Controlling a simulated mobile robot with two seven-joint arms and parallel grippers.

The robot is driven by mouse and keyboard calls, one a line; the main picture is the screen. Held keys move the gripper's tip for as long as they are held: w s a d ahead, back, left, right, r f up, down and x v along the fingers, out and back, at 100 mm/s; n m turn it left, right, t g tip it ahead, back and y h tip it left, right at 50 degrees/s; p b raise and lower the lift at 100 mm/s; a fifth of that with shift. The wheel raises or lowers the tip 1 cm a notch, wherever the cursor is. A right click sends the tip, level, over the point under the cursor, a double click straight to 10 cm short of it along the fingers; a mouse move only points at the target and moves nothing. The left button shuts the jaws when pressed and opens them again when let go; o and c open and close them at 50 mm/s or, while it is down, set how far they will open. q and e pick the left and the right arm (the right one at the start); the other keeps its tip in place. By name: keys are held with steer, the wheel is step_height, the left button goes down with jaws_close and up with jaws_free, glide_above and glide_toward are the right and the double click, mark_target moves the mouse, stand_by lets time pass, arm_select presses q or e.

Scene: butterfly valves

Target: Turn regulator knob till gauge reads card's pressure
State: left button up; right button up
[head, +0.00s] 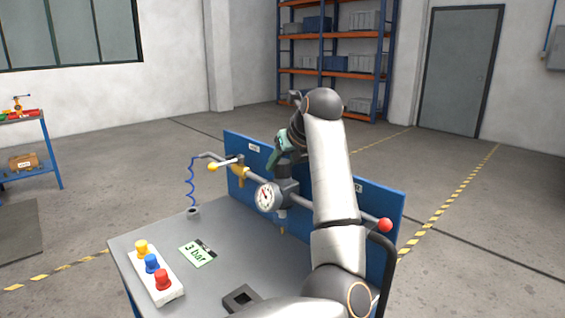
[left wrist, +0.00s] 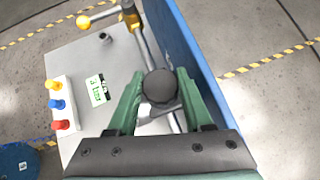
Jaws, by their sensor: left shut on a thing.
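The regulator (head: 287,192) sits on the pipe along the blue panel, and its dark round knob (left wrist: 160,87) lies between my green fingers in the left wrist view. My left gripper (head: 282,160) is shut on the knob from above; my arm partly hides it in the head view. The gauge (head: 265,197) is a white dial with a dark rim on the regulator's left; its needle shows, but the reading is too small to tell. The card (head: 198,252) lies on the grey bench and reads "3 bar"; it also shows in the left wrist view (left wrist: 97,90). My right gripper is not in view.
The bench (head: 222,258) carries a white box with yellow, blue and red buttons (head: 151,262) and a dark square block (head: 241,298). A yellow-handled valve (head: 238,171) is on the pipe left of the gauge. The blue panel (head: 384,206) stands behind; a red ball (head: 385,225) is at right.

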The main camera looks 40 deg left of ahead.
arm_select(q)
jaws_close()
steer(key=shift+m+t+h+b, duration=0.3)
steer(key=shift+m+t+b, duration=0.3)
steer(key=shift+m, duration=0.2)
steer(key=o, duration=0.7)
jaws_free()
steer(key=v, duration=1.2)
steer(key=shift+d+r, duration=0.2)
steer(key=shift+r, duration=0.05)
